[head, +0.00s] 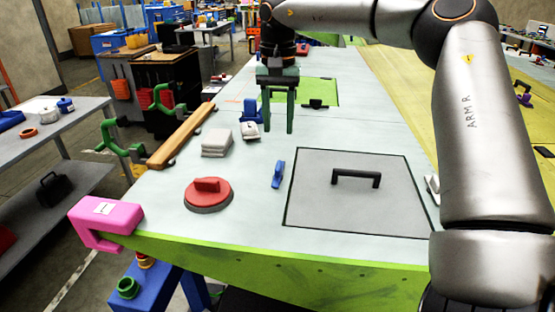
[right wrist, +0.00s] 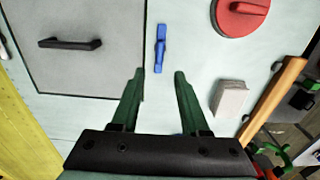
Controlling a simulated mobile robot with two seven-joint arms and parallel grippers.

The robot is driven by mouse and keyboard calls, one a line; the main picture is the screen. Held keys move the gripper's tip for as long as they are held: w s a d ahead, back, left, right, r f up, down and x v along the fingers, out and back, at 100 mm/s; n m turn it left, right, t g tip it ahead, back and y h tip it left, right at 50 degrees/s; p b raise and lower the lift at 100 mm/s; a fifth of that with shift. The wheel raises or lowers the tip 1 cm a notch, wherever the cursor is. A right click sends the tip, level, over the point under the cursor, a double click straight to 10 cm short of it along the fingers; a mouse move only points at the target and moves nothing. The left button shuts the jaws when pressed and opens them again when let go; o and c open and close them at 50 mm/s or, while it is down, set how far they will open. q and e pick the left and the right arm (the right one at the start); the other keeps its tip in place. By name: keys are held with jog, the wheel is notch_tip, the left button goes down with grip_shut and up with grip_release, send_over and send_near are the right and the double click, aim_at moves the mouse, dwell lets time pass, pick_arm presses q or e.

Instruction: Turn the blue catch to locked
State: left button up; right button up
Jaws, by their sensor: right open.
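The blue catch (head: 278,174) is a small narrow piece on the pale wing surface, just left of the grey panel (head: 310,215) with a black handle. It lies apart from the panel, roughly parallel to its near side edge. In the right wrist view the catch (right wrist: 160,48) shows ahead of the fingertips, lined up with the gap between them. My right gripper (head: 278,130) is open and empty, its green fingers pointing down above the wing, beyond the catch in the head view. It also shows in the right wrist view (right wrist: 159,72). My left gripper is not in view.
A red round lid (head: 208,196) and a stack of grey pads (head: 216,143) lie left of the catch. A wooden bar (head: 182,135) runs along the wing's left edge. A pink clamp (head: 105,222) grips the front left corner. A black handle (head: 356,177) rises from the panel.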

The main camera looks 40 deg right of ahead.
aim_at(278, 165)
notch_tip(278, 165, down, 11)
jog(key=shift+r+p, duration=0.2)
jog(key=shift+p, duration=0.1)
grip_shut()
dwell(0.3)
